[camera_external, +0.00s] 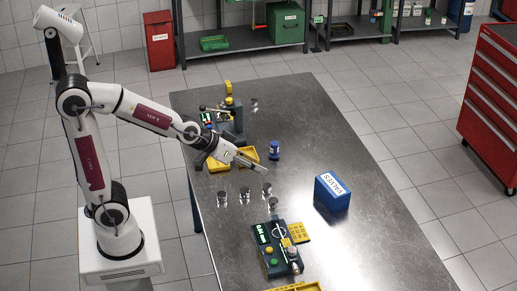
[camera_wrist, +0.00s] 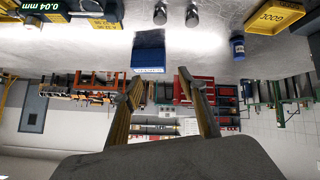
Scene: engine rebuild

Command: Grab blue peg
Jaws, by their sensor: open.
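The blue peg (camera_external: 275,151) looks like a short blue cylinder with a lighter band, standing upright on the metal table. It also shows in the upside-down wrist view (camera_wrist: 237,49), to the right of my fingers. My gripper (camera_external: 260,166) is open and empty above the table, just left of and nearer the camera than the peg in the external view. Both fingers show spread apart in the wrist view (camera_wrist: 158,84), with nothing between them. The gripper points roughly sideways and is apart from the peg.
A blue VALVES box (camera_external: 332,193) stands to the right. Several metal cylinders (camera_external: 245,196) stand in front of my gripper. A yellow tray (camera_external: 220,164) lies partly behind my gripper. A gauge station (camera_external: 272,258) is at the near side. The table's right side (camera_external: 385,230) is clear.

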